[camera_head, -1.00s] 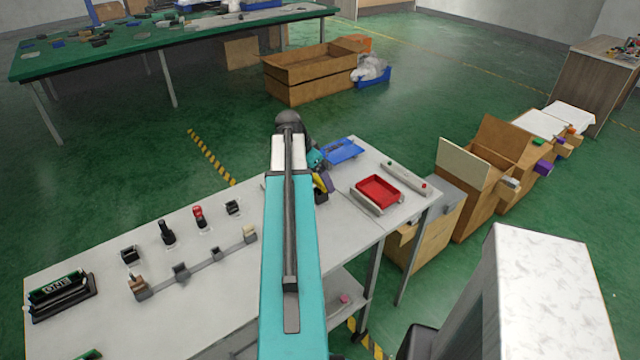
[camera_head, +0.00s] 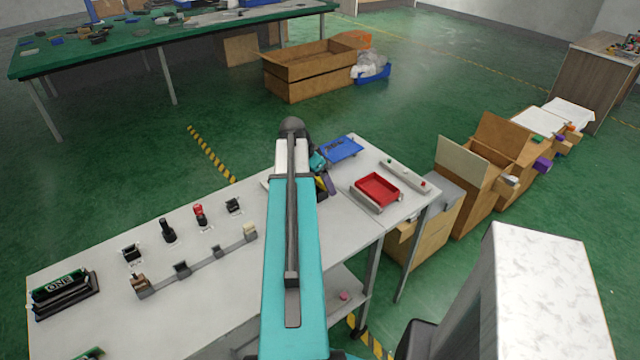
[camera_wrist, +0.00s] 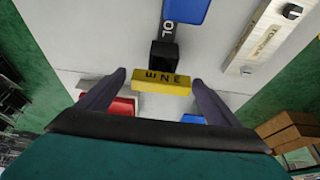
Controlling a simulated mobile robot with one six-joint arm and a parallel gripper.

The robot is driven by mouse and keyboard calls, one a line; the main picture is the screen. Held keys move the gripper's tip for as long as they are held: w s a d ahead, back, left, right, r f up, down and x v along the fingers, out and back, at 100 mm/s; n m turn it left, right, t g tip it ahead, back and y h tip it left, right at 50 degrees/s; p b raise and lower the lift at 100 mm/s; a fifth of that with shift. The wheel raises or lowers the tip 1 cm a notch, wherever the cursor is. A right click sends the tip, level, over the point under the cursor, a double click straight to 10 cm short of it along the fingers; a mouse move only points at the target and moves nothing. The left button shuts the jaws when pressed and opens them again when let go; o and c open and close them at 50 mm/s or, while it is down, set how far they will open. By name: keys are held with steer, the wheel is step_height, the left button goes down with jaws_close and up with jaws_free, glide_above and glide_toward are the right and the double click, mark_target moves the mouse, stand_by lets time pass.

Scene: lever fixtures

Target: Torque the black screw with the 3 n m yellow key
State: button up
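A yellow key block (camera_wrist: 161,86) with dark lettering lies between the two fingers of my gripper (camera_wrist: 160,78) in the wrist view. The fingers are apart, with a narrow gap showing on each side of the block. A black block (camera_wrist: 163,54) adjoins the yellow one. In the head view my gripper (camera_head: 327,184) is partly hidden behind my arm, with a bit of yellow beside it. Small black fixtures stand on the white table, one (camera_head: 131,253) at the left and one (camera_head: 233,205) nearer my arm. I cannot tell which holds the black screw.
A red tray (camera_head: 377,188) and a blue tray (camera_head: 341,149) lie on the table's right part. A low rail (camera_head: 198,262) with several posts runs across the left part. A red-topped fixture (camera_head: 200,214) stands behind it. Cardboard boxes (camera_head: 485,165) stand right of the table.

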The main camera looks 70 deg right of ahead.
steer(key=c, duration=1)
steer(key=shift+r, duration=0.15)
steer(key=shift+r+b, duration=1.35)
steer(key=shift+r, duration=3.5)
steer(key=shift+w, duration=0.1)
